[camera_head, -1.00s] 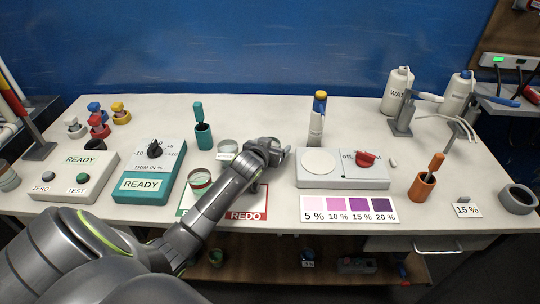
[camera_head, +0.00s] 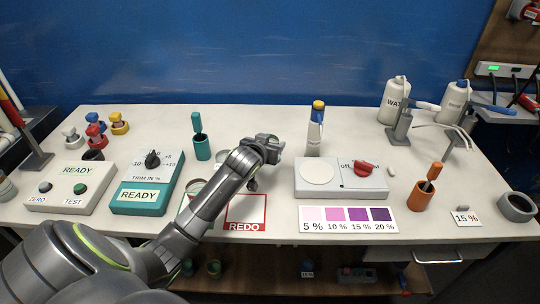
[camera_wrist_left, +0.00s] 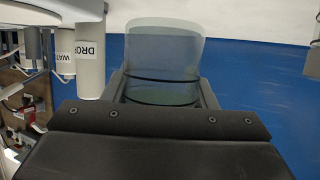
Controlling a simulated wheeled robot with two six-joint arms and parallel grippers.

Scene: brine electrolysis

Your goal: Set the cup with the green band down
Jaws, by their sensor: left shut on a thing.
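My left gripper (camera_head: 262,158) is over the white bench, just left of the grey device with the red knob. In the left wrist view it is shut on a clear cup (camera_wrist_left: 162,55). The cup has thin dark rings and a faint greenish tint low between the fingers (camera_wrist_left: 163,92). In the head view I cannot make out the held cup; my gripper and forearm are in front. The card marked REDO (camera_head: 246,211), white with a red edge, lies bare below the gripper. Another clear cup (camera_head: 196,186) is partly hidden behind my forearm. My right gripper is not in view.
The grey device (camera_head: 340,180) and the purple colour chart (camera_head: 347,219) are to the right. A teal READY box (camera_head: 146,182) is to the left. A teal holder (camera_head: 202,148) and a yellow-capped bottle (camera_head: 315,132) stand behind. Free bench lies along the back.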

